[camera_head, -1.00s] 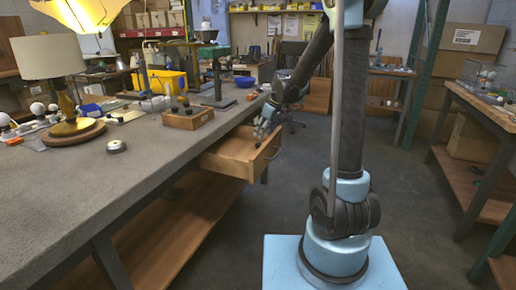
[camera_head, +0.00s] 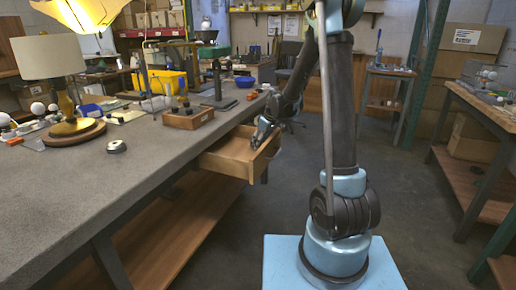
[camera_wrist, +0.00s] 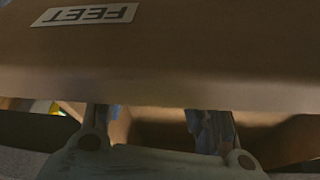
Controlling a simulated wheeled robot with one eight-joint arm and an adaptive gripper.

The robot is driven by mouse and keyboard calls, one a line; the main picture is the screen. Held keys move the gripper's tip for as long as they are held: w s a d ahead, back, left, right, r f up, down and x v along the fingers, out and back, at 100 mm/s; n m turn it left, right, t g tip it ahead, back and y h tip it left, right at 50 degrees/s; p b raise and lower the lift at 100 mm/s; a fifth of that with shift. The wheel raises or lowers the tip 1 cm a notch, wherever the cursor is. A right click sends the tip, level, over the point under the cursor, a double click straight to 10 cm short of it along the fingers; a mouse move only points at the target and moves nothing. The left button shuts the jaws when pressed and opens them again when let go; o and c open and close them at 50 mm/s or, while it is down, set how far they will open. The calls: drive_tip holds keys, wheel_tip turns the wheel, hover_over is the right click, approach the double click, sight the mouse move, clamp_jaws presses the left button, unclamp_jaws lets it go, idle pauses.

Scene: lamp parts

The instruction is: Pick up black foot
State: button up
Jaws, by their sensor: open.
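The drawer (camera_head: 228,165) under the bench is pulled open. My gripper (camera_head: 258,141) is at its outer end, pointing down, with its fingers at or just inside the drawer. In the wrist view my gripper (camera_wrist: 153,118) has its two fingers well apart, with nothing seen between them. A wooden panel (camera_wrist: 180,55) with a FEET label (camera_wrist: 85,14) fills the top of that view and hides the fingertips. I cannot tell whether the fingers touch it. I make out no black foot in the drawer; most of its inside is hidden or dark.
The bench (camera_head: 85,190) runs along the left. A small wooden box (camera_head: 188,118) with dark pieces stands on it above the drawer. A lamp (camera_head: 55,85) and a small round piece (camera_head: 116,146) are farther left. The floor (camera_head: 420,225) on the right is clear.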

drive_tip(key=c, duration=0.9)
